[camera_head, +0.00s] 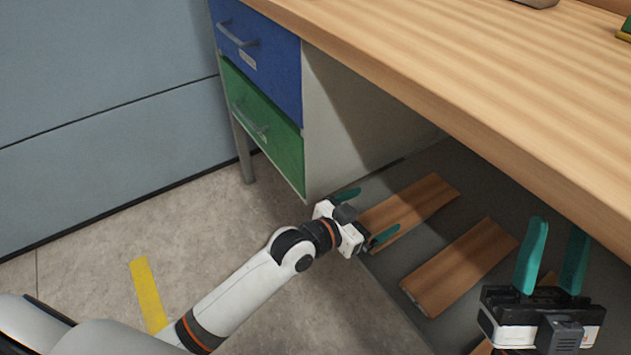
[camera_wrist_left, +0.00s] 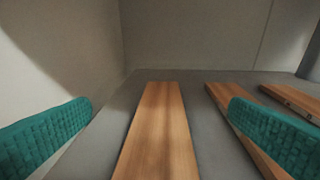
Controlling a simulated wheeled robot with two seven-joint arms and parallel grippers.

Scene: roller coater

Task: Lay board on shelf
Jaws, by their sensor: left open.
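A brown wooden board (camera_head: 425,205) lies flat on the grey lower shelf (camera_head: 385,268) under the workbench, the leftmost of the boards there. It also shows in the left wrist view (camera_wrist_left: 158,140), centred between my fingers. My left gripper (camera_head: 365,215) is open at the near end of this board, with a teal finger on either side and nothing gripped. A second board (camera_head: 460,268) lies beside it to the right. A third board (camera_head: 482,348) is partly hidden by my right gripper (camera_head: 558,238). My right gripper's fingers are apart, and I see nothing between them.
The wooden worktop (camera_head: 420,70) overhangs the shelf. A cabinet with a blue drawer (camera_head: 265,55) and a green drawer (camera_head: 262,125) stands left of the shelf, its white side panel beside the boards. A yellow floor strip (camera_head: 148,295) lies on open floor.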

